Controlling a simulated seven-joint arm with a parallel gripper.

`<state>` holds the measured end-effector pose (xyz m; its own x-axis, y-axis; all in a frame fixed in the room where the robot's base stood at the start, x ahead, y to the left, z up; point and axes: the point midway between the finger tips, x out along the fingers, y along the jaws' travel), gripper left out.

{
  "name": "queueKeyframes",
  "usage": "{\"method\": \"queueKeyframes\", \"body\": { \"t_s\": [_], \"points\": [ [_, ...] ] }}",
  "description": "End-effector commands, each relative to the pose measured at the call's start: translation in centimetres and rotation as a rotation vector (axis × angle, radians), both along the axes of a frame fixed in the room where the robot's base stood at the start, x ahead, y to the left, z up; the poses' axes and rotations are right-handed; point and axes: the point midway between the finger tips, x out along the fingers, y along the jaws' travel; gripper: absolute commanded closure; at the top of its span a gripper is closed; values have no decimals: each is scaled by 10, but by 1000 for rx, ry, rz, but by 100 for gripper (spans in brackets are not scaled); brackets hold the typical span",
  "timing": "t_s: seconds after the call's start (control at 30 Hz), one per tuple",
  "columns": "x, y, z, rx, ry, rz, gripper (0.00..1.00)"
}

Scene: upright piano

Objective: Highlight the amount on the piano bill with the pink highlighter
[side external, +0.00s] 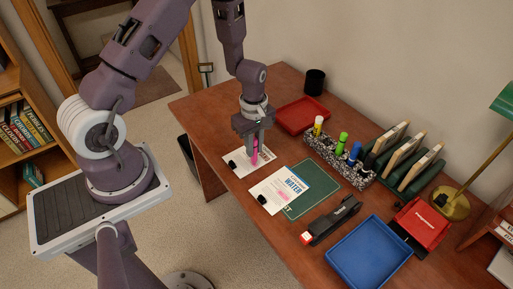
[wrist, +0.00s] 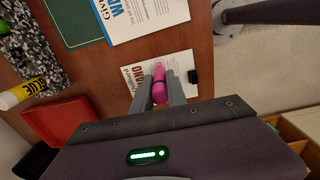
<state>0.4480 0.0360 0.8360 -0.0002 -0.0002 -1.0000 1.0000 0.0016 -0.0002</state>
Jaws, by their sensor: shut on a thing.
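The piano bill (side external: 239,156) is a white sheet lying flat at the left edge of the table. My gripper (side external: 254,143) is above the bill and shut on the pink highlighter (side external: 255,158), which points down. In the wrist view the highlighter (wrist: 159,91) sits between the two fingers, over the bill. I cannot tell whether its tip touches the paper. The amount is not readable.
The water bill (side external: 272,185), with a small pink mark, lies beside the piano bill, partly on a green mat (side external: 312,196). A speckled holder (side external: 322,154) keeps other markers and a glue stick. A red tray (side external: 302,115), stapler (side external: 331,220) and blue tray (side external: 368,254) stand around.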

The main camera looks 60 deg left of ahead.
Motion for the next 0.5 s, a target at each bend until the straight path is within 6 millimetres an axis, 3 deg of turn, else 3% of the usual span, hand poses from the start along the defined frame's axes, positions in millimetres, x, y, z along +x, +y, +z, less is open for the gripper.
{"method": "queueKeyframes", "body": {
  "t_s": [0.43,0.5],
  "points": [
    [-1,41,0,1,-1,2,100],
    [0,40,9,2,-3,-1,100]
  ]
}}
